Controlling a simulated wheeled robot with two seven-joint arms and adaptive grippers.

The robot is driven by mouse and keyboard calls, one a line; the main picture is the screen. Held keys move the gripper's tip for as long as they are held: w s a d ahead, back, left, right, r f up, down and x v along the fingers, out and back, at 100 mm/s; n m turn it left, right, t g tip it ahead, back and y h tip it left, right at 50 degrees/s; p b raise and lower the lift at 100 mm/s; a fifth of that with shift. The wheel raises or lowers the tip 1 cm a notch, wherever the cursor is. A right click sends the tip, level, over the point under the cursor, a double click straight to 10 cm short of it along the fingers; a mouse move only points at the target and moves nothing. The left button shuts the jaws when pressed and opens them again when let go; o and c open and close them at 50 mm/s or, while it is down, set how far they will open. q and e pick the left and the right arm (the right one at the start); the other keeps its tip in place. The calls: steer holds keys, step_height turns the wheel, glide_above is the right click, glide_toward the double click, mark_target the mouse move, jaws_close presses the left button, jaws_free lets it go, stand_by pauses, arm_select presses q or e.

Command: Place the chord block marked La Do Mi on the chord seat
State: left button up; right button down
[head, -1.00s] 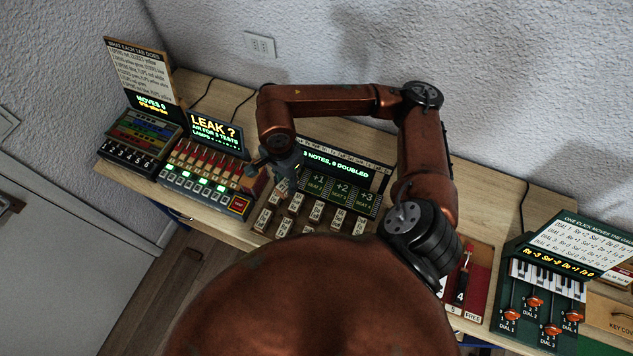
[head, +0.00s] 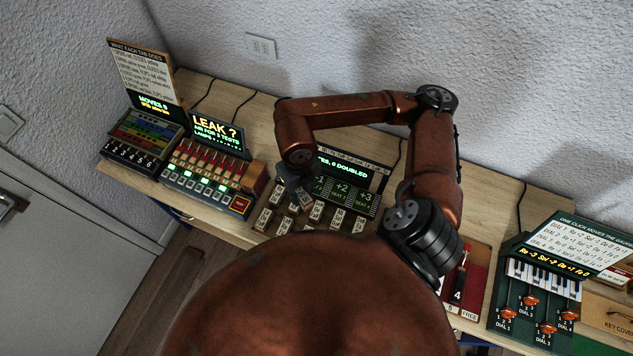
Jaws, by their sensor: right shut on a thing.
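My right gripper (head: 296,188) points down over the back row of small pale chord blocks and is shut on one chord block (head: 304,200), which sits tilted at its tips. The lettering on the blocks is too small to read, so I cannot tell which one is marked La Do Mi. Other blocks stand in rows on a dark rack, such as one to the left (head: 279,197) and one to the right (head: 338,219). Behind them is the dark seat panel (head: 342,191) with green +2 and +3 labels; my gripper partly hides its left end. My left gripper is out of view.
A lit display (head: 352,171) stands behind the seats, partly covered by my right arm. The LEAK console (head: 207,178) and a tab console (head: 143,145) stand left. A dial console (head: 538,290) stands right. My own body hides the front middle.

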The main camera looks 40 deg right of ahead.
mark_target(311, 199)
steer(key=m, duration=0.2)
steer(key=s+m, duration=0.1)
steer(key=m, duration=0.1)
steer(key=s+m, duration=0.1)
steer(key=m, duration=0.2)
steer(key=shift+d+r, duration=0.15)
steer(key=m, duration=0.2)
steer(key=s+m, duration=0.1)
steer(key=m, duration=0.1)
steer(key=shift+d+p, duration=0.1)
steer(key=shift+p, duration=0.25)
steer(key=shift+d+m, duration=0.15)
steer(key=shift+m, duration=0.25)
steer(key=w+d+f+p, duration=0.2)
steer(key=w+d+f, duration=0.7)
steer(key=shift+d, duration=0.1)
steer(key=shift+w+d+f+p, duration=0.25)
steer(key=shift+d+f+p, duration=0.1)
steer(key=shift+f, duration=0.3)
step_height(311, 199, down, 3)
steer(key=shift+r+p, duration=0.2)
steer(key=shift+p, duration=0.15)
steer(key=shift+f, duration=0.1)
